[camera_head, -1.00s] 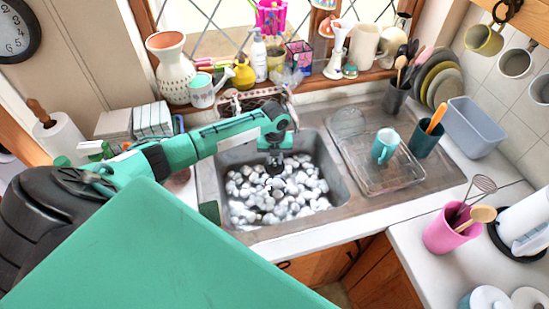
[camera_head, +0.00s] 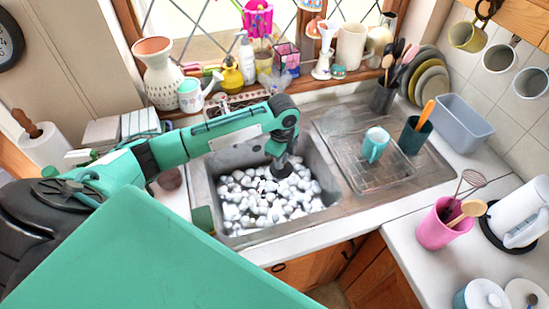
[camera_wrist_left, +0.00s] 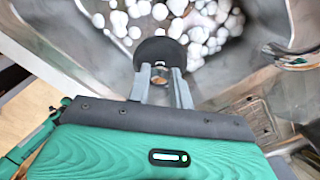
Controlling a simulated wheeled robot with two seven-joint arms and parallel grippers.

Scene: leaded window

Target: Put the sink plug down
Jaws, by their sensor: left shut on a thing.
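The sink plug (camera_wrist_left: 158,52) is a dark round disc held in my left gripper (camera_wrist_left: 160,80), whose two grey fingers are shut on it in the left wrist view. In the head view the dark plug (camera_head: 282,171) shows below my left wrist, over the sink basin (camera_head: 328,165). The basin holds a heap of white and grey foam-like lumps (camera_head: 262,203). The plug is over the upper right part of the heap; I cannot tell whether it touches the lumps. My right gripper is not in view.
The front counter strip (camera_head: 285,245) is clear.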

